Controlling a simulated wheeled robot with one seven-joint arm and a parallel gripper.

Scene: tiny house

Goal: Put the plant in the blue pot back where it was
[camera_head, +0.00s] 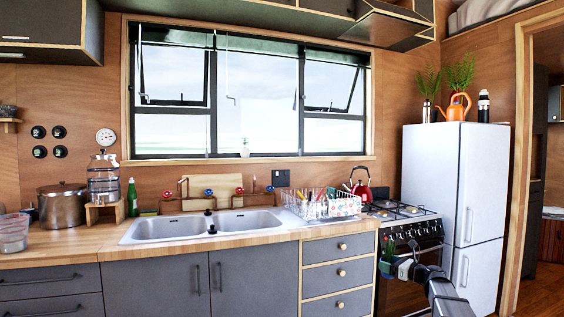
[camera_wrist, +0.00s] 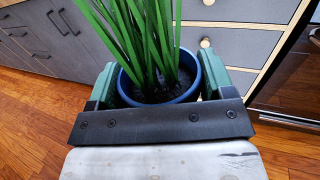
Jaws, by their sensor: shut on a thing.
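The plant in the blue pot (camera_wrist: 192,91) is held between the green fingers of my gripper (camera_wrist: 160,84) in the wrist view. The pot is dark blue with dark soil and long green leaves rising out of the top of the picture. In the head view, my gripper (camera_head: 398,267) is at the lower right, in front of the oven. The plant's green leaves (camera_head: 388,244) show small there against the stove front. The underside of the pot is hidden.
The counter (camera_head: 75,240) holds a sink (camera_head: 205,226), a dish rack (camera_head: 320,207) and a steel pot (camera_head: 62,206). A red kettle (camera_head: 361,187) stands on the stove (camera_head: 405,212). The fridge (camera_head: 450,170) bears plants and an orange can (camera_head: 456,108). The windowsill (camera_head: 300,158) is mostly clear.

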